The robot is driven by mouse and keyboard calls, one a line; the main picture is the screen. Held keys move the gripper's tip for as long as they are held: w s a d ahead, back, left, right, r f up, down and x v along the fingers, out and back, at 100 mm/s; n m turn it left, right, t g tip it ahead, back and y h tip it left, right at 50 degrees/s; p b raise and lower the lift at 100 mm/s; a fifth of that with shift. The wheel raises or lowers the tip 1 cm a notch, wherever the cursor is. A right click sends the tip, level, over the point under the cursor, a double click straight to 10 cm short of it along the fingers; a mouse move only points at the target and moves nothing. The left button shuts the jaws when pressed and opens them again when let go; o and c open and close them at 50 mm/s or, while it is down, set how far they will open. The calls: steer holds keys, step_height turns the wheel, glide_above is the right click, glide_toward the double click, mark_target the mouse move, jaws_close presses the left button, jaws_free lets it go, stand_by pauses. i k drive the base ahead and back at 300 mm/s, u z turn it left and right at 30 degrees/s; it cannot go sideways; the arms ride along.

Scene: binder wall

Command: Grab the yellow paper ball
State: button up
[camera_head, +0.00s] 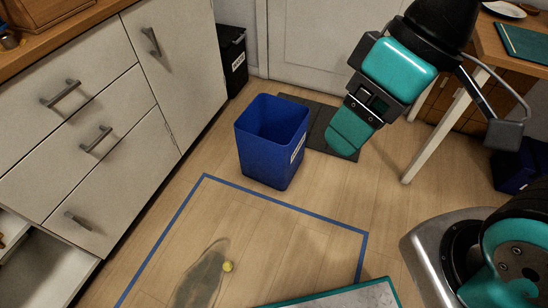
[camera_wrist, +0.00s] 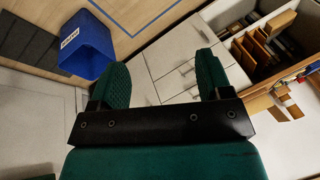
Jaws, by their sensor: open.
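The yellow paper ball (camera_head: 228,267) is small and lies on the wooden floor inside a blue-taped outline, beside a dark patch on the floor. I cannot make it out in the wrist view. My gripper (camera_head: 350,135) is up at the right in the head view, well above the floor and far from the ball. In the wrist view my gripper (camera_wrist: 165,85) has its two green fingers wide apart with nothing between them.
A blue bin (camera_head: 270,150) stands behind the taped area, and it also shows in the wrist view (camera_wrist: 88,45). White drawers (camera_head: 80,120) line the left, with a lower one pulled out. A black bin (camera_head: 232,60) stands behind. A white table leg (camera_head: 435,130) is at right.

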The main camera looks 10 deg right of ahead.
mark_target(227, 266)
steer(key=u, duration=0.3)
steer(key=k, duration=0.65)
steer(key=u, duration=0.6)
steer(key=k, duration=0.6)
steer(key=u, duration=0.3)
steer(key=i, duration=1.3)
steer(key=z, duration=0.5)
